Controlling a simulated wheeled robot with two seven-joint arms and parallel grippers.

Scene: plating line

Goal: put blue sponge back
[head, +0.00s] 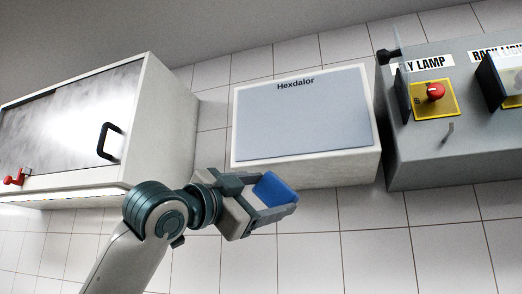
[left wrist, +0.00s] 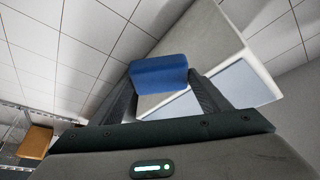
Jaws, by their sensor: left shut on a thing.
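The blue sponge (head: 273,189) is a small blue block between the fingers of my left gripper (head: 284,199) in the head view. It also shows in the left wrist view (left wrist: 158,73), where the two fingers stand on either side of it. My left gripper is shut on it and holds it in the air, just in front of the lower edge of the white box marked Hexdalor (head: 300,125). Whether the sponge touches the box cannot be told. My right gripper is not in view.
A grey panel (head: 420,150) with a lamp label and a red button (head: 435,92) is on the right. Tiled wall (head: 370,240) shows bare below the box.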

